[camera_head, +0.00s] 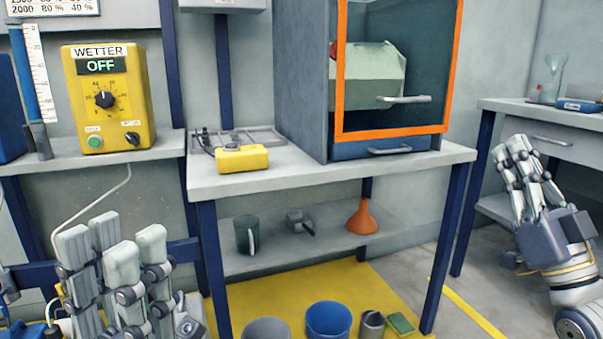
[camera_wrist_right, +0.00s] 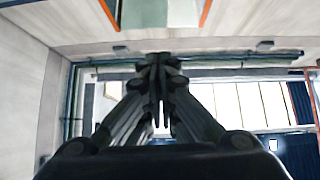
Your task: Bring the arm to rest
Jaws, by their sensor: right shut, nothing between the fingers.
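My left gripper (camera_head: 112,235) is at the lower left of the head view, in front of the lower shelves. Its pale-padded fingers point up and stand apart with nothing visible between them. My right gripper (camera_head: 525,145) is raised at the right of the head view, pointing up in front of the right-hand bench. Its fingers are closed together and hold nothing. In the right wrist view the fingers (camera_wrist_right: 160,75) meet at their tips, with nothing between them. The hand's dark housing hides the bottom of that view.
A grey bench (camera_head: 280,178) holds an orange-framed cabinet (camera_head: 400,133) and a yellow box (camera_head: 242,158). A yellow WETTER control box (camera_head: 130,110) reads OFF. A green mug (camera_head: 247,235) and orange funnel (camera_head: 362,217) sit on the lower shelf. A blue bucket (camera_head: 328,320) stands below. Open floor lies before the right bench (camera_head: 550,115).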

